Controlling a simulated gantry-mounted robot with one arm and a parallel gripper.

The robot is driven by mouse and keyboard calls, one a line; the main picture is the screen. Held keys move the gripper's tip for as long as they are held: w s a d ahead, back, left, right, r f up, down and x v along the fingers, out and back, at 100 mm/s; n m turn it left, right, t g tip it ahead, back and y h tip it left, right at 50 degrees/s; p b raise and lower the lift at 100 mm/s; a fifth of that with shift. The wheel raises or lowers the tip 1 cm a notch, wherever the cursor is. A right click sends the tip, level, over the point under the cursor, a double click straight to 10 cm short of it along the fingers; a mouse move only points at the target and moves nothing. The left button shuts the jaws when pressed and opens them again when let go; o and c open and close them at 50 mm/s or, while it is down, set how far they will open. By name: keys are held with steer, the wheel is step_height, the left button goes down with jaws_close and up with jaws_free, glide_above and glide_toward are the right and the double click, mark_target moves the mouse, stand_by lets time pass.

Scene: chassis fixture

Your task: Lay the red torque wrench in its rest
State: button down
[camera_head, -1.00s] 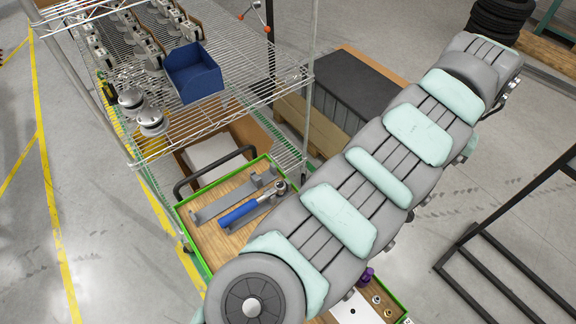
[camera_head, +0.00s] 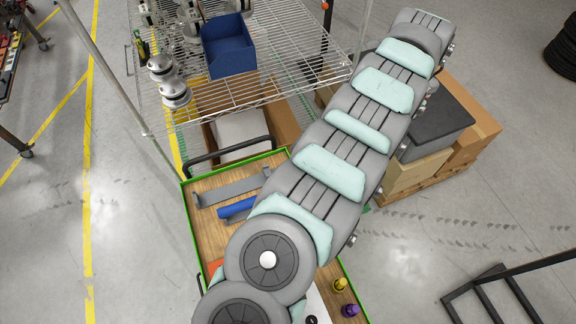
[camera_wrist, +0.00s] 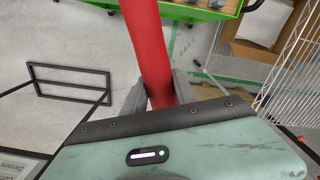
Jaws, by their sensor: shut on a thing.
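My gripper (camera_wrist: 160,92) is shut on the red torque wrench (camera_wrist: 150,45), whose thick red handle runs up out of the top of the wrist view. The rest of the wrench is out of sight. In the head view my arm hides the gripper and the held wrench. A grey rest (camera_head: 232,190) lies on the wooden top of the green-edged cart (camera_head: 205,235), and no wrench shows in its visible part. A blue wrench (camera_head: 237,208) lies just in front of it, its right end hidden behind my arm.
A wire shelf (camera_head: 290,92) with a blue bin (camera_head: 228,48) stands behind the cart. A yellow part (camera_head: 340,285) and a purple part (camera_head: 350,310) sit at the cart's front right. Cardboard boxes (camera_head: 415,172) stand to the right. Part of the cart top is hidden under my arm.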

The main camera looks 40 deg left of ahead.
steer(key=s+a+f+m, duration=0.1)
steer(key=s+a+f, duration=0.5)
steer(key=a, duration=0.4)
steer(key=s+a+f+m+b, duration=0.1)
steer(key=s+a+f, duration=0.3)
steer(key=a+f, duration=0.4)
steer(key=s+a+f+m, duration=0.1)
steer(key=s+a+f, duration=0.45)
steer(key=a, duration=0.55)
steer(key=shift+m, duration=0.7)
steer(key=shift+s+a+f+b, duration=0.5)
steer(key=shift+s+a+f, duration=1.1)
steer(key=shift+s+f, duration=0.85)
steer(key=shift+s+a+f+b, duration=0.5)
steer(key=shift+s+a+f, duration=1.3)
steer(key=shift+s, duration=1.05)
steer(key=shift+s+a+f+b, duration=0.5)
steer(key=shift+s+a+f, duration=0.95)
steer(key=shift+s+f, duration=1.05)
steer(key=shift+s+a+r, duration=0.1)
steer(key=shift+r, duration=0.25)
